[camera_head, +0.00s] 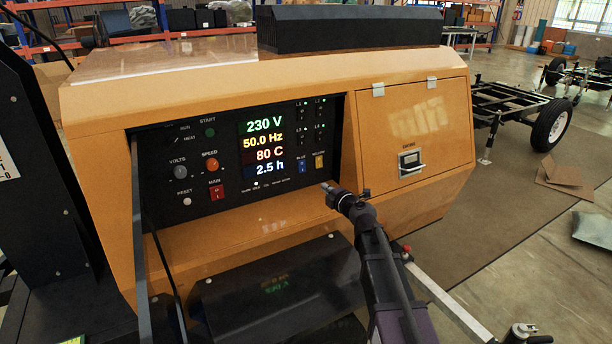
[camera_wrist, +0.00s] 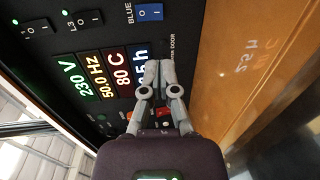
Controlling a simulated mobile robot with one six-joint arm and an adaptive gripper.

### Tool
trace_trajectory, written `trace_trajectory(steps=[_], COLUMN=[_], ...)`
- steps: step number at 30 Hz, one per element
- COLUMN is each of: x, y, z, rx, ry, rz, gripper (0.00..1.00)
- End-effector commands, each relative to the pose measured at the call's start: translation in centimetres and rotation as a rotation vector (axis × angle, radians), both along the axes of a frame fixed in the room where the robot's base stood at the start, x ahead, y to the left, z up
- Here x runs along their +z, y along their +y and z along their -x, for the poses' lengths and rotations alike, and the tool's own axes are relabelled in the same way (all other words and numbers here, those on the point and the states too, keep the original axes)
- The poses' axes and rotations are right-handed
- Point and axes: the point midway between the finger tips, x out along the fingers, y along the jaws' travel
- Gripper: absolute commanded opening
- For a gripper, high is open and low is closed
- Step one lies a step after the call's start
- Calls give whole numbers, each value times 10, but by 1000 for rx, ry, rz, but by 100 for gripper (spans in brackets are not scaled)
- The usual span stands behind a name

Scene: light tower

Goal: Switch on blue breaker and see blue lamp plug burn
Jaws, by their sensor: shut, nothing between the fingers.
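The blue breaker (camera_head: 302,166) is a small blue rocker low on the right side of the black control panel (camera_head: 220,190). In the wrist view the blue breaker (camera_wrist: 150,12) shows at the top edge, beside the word BLUE, with marks on its face; which side is pressed in I cannot tell. My gripper (camera_head: 326,187) is just below and right of the breakers, near the panel's lower right edge. In the wrist view my gripper (camera_wrist: 159,66) is shut and empty, its fingertips apart from the blue breaker. No blue lamp plug can be made out.
A yellow breaker (camera_head: 319,161) sits right of the blue one. The red main switch (camera_head: 217,192) and speed knob (camera_head: 211,164) are further left. The display (camera_head: 264,146) is lit. An orange door with a latch (camera_head: 409,162) is at the right. A dark cover (camera_head: 275,285) juts out below.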

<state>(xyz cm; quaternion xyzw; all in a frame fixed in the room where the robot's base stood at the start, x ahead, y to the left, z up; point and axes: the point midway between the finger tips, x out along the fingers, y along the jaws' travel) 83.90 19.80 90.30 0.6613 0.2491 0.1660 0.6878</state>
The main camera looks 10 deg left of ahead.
Motion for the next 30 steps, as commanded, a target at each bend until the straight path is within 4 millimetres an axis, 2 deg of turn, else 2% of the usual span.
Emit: trace_trajectory(steps=[8,14,30], x=[-1,-3,-13], y=[2,10,54], z=[-4,-18,-84], rx=[-1,-1,-2], ry=[0,0,0], rz=[-1,-1,-1], gripper=[0,0,0])
